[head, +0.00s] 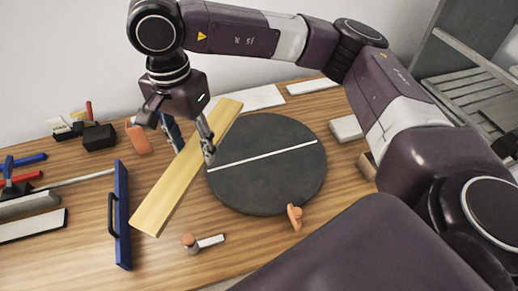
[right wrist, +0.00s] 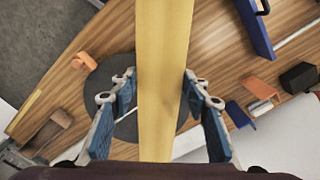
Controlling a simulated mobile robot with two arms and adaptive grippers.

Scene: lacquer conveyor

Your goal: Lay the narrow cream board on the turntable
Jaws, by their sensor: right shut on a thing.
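A long, narrow, yellowish-cream board (head: 168,195) is held by my right gripper (head: 190,142), left of the turntable in the head view. The board lies slantwise, its far end by the turntable's far-left edge, and seems raised above the bench. In the right wrist view the board (right wrist: 163,70) runs between the two blue-padded fingers of the gripper (right wrist: 160,92). The turntable (head: 275,180) is a dark grey disc with a white line across it and nothing resting on it. It shows partly behind the board in the wrist view (right wrist: 122,68). My left gripper is not in view.
A blue-edged tool with a handle (head: 122,215) stands left of the board. An orange piece (head: 295,216) sits at the turntable's front edge, and a small roller-like tool (head: 205,242) lies nearby. Pale boards (head: 312,86) and a pale block (head: 346,128) lie behind and to the right.

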